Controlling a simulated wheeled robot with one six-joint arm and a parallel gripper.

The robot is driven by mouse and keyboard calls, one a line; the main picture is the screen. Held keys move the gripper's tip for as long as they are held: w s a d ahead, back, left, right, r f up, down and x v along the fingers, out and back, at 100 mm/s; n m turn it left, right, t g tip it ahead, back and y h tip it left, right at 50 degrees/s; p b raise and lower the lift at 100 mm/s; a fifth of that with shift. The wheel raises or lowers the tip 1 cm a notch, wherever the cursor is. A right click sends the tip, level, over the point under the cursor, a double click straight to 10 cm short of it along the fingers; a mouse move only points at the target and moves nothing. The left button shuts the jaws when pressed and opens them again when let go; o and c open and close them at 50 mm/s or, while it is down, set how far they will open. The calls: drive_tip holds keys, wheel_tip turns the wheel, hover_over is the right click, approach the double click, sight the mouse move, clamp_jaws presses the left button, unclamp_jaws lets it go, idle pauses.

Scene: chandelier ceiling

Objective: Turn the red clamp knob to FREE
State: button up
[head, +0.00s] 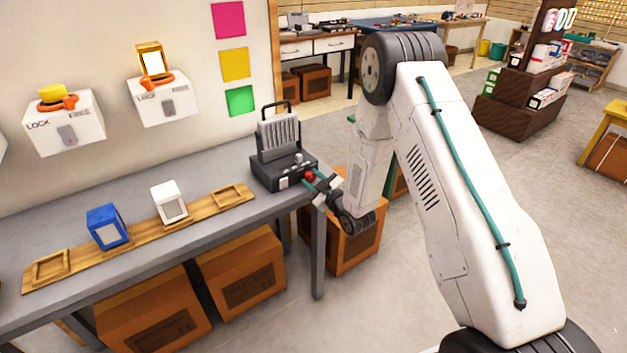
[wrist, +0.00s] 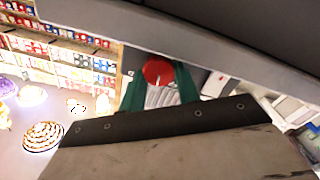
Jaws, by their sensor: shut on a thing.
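The red knob (head: 309,175) sits on the front right of a dark device (head: 270,176) with a carrying handle and pale upright fins. My gripper (head: 313,179) reaches it from the right and is shut on the knob with its teal fingers. In the wrist view the red knob (wrist: 158,72) shows as a round cap between the two teal fingers (wrist: 160,84), with a small pale mark on it. No FREE marking is readable, so I cannot tell which way the knob is set.
The device stands at the right end of a grey bench (head: 140,180). A wooden rack (head: 140,238) holds a blue block (head: 104,222) and a white block (head: 165,195). Two white boxes, one marked LOCK (head: 80,130), hang on the wall. A carton (head: 350,245) stands under my gripper.

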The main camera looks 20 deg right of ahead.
drive_tip(key=o, duration=1)
